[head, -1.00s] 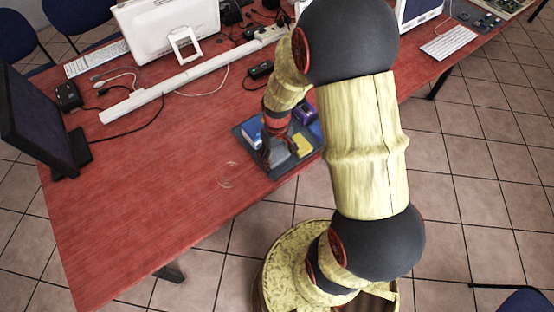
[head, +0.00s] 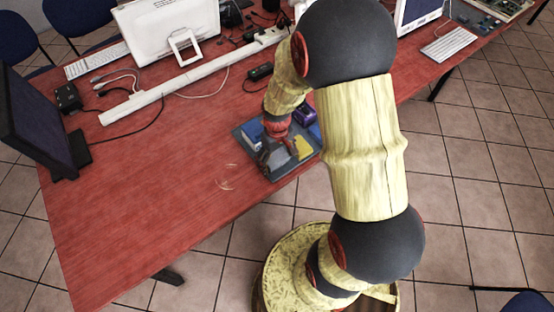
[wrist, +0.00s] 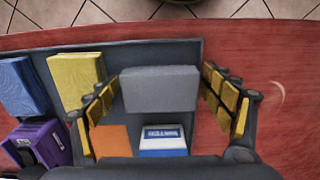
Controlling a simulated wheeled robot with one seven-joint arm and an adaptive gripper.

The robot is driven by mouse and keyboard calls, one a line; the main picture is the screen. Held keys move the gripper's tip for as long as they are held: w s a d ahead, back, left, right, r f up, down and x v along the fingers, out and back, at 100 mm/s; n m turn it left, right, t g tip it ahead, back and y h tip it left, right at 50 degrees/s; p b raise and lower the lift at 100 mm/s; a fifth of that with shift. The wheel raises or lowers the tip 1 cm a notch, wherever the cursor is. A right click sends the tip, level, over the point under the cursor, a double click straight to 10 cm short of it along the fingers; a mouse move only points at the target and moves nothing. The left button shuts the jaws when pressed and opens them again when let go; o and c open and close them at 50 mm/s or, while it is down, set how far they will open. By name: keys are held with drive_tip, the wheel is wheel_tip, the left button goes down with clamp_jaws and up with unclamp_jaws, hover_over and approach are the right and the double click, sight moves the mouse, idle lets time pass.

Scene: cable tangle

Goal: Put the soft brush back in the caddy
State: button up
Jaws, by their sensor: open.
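The caddy appears to be the dark grey tray (head: 243,147) at the table's front edge; it also shows in the wrist view (wrist: 188,50). My gripper (head: 277,156) is low over it. In the wrist view my gripper (wrist: 163,100) is open, with one finger on each side of a plain grey block (wrist: 160,90). I cannot make out a brush shape or bristles, so I cannot tell which item is the soft brush. The area under my gripper is partly hidden.
The tray also holds a blue-and-white box (wrist: 163,141), an orange block (wrist: 112,141), a yellow block (wrist: 75,78), a blue block (wrist: 22,86) and a purple item (wrist: 40,143). A pale thin loop (head: 228,179) lies left of it. Cables and a white power strip (head: 190,75) lie behind.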

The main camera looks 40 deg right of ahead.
drive_tip(key=shift+r, duration=0.1)
wheel_tip(320, 180, up, 12)
drive_tip(key=p, duration=0.5)
wheel_tip(320, 180, up, 13)
drive_tip(key=t, duration=0.2)
hover_over(277, 158)
drive_tip(key=s+a, duration=0.2)
drive_tip(key=a, duration=0.3)
drive_tip(key=s+a+r+t, duration=0.3)
drive_tip(key=s+a+r, duration=0.4)
drive_tip(key=s+r, duration=0.3)
drive_tip(key=shift+r+t, duration=0.3)
drive_tip(key=shift+r, duration=0.4)
drive_tip(key=shift+w, duration=0.1)
drive_tip(key=shift+c, duration=0.2)
